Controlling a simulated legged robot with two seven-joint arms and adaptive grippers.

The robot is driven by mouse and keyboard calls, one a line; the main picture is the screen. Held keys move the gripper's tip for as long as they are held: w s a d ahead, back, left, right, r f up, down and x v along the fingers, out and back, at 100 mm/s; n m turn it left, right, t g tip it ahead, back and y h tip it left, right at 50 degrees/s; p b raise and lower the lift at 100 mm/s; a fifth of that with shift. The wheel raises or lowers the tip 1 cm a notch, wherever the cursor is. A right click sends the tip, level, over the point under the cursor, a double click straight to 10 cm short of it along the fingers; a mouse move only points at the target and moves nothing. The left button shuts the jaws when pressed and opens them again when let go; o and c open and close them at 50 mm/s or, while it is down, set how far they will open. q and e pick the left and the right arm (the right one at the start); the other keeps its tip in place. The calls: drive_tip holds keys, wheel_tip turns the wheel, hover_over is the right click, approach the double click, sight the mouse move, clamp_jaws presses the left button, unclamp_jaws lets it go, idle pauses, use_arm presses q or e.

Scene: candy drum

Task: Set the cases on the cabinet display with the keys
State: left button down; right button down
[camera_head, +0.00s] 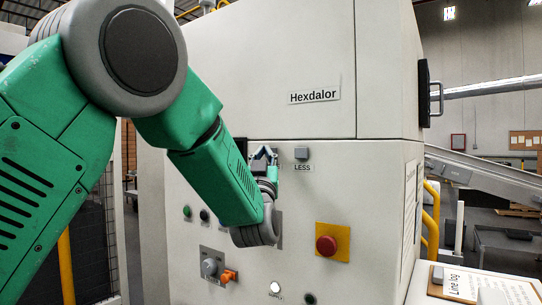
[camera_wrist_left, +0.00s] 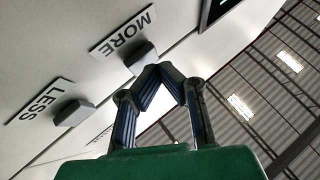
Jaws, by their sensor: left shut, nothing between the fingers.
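The pale cabinet (camera_head: 265,60) has a grey LESS key (camera_head: 301,153) on its front. The wrist view shows this LESS key (camera_wrist_left: 74,112) and, up and to the right of it, the MORE key (camera_wrist_left: 141,58), each beside its label. My left gripper (camera_head: 263,151) is shut and empty, in front of the cabinet, just left of the LESS key. In the left wrist view its fingertips (camera_wrist_left: 160,72) are close to the MORE key; I cannot tell whether they touch it. The dark display (camera_wrist_left: 216,8) shows only at its corner, its number unreadable. My right gripper is out of view.
Below the keys are a red stop button (camera_head: 326,245) on a yellow plate, an orange-handled switch (camera_head: 227,275), a white lamp (camera_head: 275,288) and small buttons. A line log clipboard (camera_head: 455,284) lies at lower right. A conveyor (camera_head: 480,178) stands behind at right.

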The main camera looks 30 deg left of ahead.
use_arm(q)
drive_tip(key=shift+w, duration=0.4)
idle(0.6)
drive_tip(key=shift+s, duration=0.1)
drive_tip(key=shift+s+b, duration=0.5)
drive_tip(key=shift+s, duration=0.25)
drive_tip(key=s+b, duration=0.1)
drive_tip(key=s, duration=0.1)
drive_tip(key=s+b, duration=0.1)
drive_tip(key=s, duration=0.2)
drive_tip(key=shift+a, duration=0.2)
idle(0.9)
